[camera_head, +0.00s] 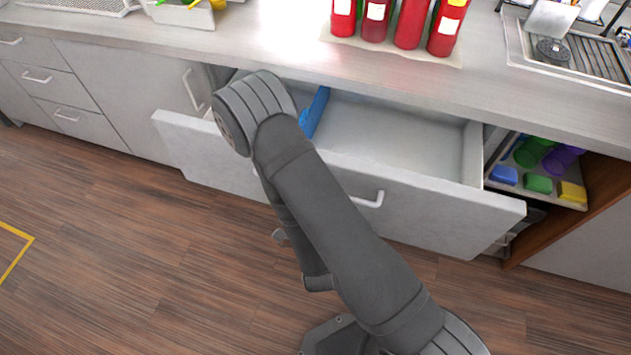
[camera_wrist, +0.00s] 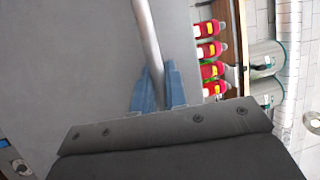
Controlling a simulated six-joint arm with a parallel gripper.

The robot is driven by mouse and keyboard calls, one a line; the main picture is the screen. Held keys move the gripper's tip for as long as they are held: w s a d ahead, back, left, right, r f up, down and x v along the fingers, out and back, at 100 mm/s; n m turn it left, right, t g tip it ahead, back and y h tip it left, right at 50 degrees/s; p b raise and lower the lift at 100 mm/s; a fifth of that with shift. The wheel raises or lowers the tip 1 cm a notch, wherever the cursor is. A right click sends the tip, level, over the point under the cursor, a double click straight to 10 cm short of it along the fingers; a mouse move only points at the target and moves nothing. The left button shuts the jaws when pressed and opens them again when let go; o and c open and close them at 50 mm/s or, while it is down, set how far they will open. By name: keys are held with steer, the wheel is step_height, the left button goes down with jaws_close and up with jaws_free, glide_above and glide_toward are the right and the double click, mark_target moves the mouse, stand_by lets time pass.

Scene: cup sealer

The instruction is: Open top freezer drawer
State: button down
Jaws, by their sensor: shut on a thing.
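A wide pale drawer (camera_head: 450,212) under the counter is pulled out, with its inside visible from above. A light handle (camera_head: 370,199) shows on its front, right of my arm. In the wrist view, the blue fingers of my gripper (camera_wrist: 158,95) are shut on a grey metal bar (camera_wrist: 146,35) in front of a flat grey panel (camera_wrist: 75,65). I cannot tell which handle this bar is. In the head view, my arm hides most of the gripper. A blue piece beside my arm, over the drawer's inside, looks like a gripper finger.
Red bottles (camera_head: 407,22) stand on the counter (camera_head: 255,40) above. An open shelf (camera_head: 500,185) with coloured containers is right of the drawer. A closed cabinet (camera_head: 125,85) and small drawers (camera_head: 45,77) are at left. The wooden floor (camera_head: 120,260) in front is clear.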

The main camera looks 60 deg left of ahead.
steer(key=shift+s, duration=0.1)
steer(key=c, duration=1)
jaws_free()
steer(key=o, duration=0.3)
steer(key=shift+s+f, duration=0.15)
steer(key=o, duration=0.7)
steer(key=shift+s+d+f+n+h, duration=0.2)
steer(key=shift+s+f+n, duration=0.2)
steer(key=shift+n, duration=0.15)
steer(key=shift+s+d+f+n+h, duration=0.2)
steer(key=shift+s+f+n, duration=0.2)
steer(key=shift+n, duration=0.15)
steer(key=s+d+f+n+t+h, duration=0.3)
steer(key=d+f+n, duration=0.15)
steer(key=d, duration=0.25)
steer(key=s+d+f+n+t+h, duration=0.2)
steer(key=s+d+f+n, duration=0.1)
steer(key=d+n, duration=0.3)
steer(key=x, duration=0.9)
steer(key=shift+w, duration=0.2)
steer(key=shift+r, duration=0.1)
steer(key=v, duration=0.9)
steer(key=shift+s+d, duration=0.2)
steer(key=shift+s, duration=0.2)
